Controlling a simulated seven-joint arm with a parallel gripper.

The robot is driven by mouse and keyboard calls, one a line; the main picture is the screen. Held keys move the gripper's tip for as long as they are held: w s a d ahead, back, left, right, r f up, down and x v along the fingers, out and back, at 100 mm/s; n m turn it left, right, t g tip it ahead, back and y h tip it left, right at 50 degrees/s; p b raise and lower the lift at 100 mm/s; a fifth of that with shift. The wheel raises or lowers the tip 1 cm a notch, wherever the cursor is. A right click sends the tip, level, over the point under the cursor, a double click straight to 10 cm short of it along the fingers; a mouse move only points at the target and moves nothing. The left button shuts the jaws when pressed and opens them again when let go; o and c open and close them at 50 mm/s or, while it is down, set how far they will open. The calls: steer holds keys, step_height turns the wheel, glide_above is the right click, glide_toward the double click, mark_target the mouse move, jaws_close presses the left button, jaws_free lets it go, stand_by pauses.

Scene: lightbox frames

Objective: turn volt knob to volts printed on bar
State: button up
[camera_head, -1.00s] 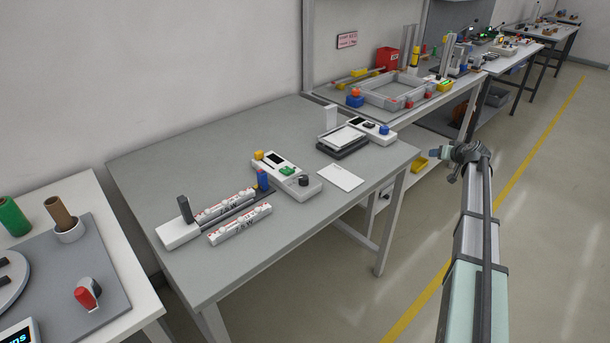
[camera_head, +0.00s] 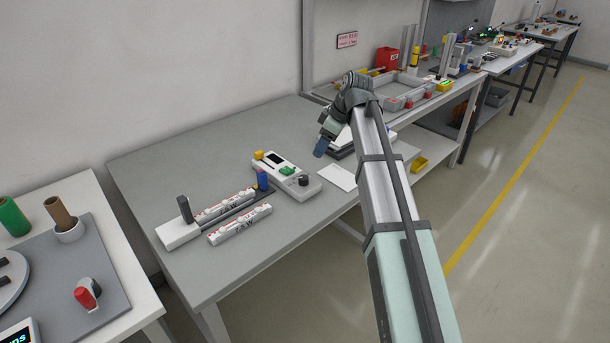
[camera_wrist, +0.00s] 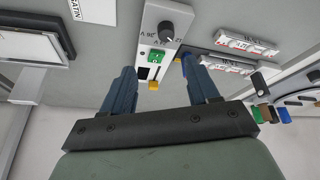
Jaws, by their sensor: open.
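A dark rail with a white end block (camera_head: 178,232) and a blue block (camera_head: 262,180) lies between the bars. A white card (camera_head: 338,177) lies right of the box. The bench front is clear.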

mark_target(303, 177)
steer(key=x, duration=0.9)
steer(key=s+x, duration=0.1)
steer(key=x, duration=0.3)
steer(key=shift+w+a+f, duration=0.1)
steer(key=shift+a+f, duration=0.2)
steer(key=shift+a, duration=0.2)
steer(key=shift+c, duration=0.3)
steer(key=c, duration=1)
steer(key=shift+o, duration=0.2)
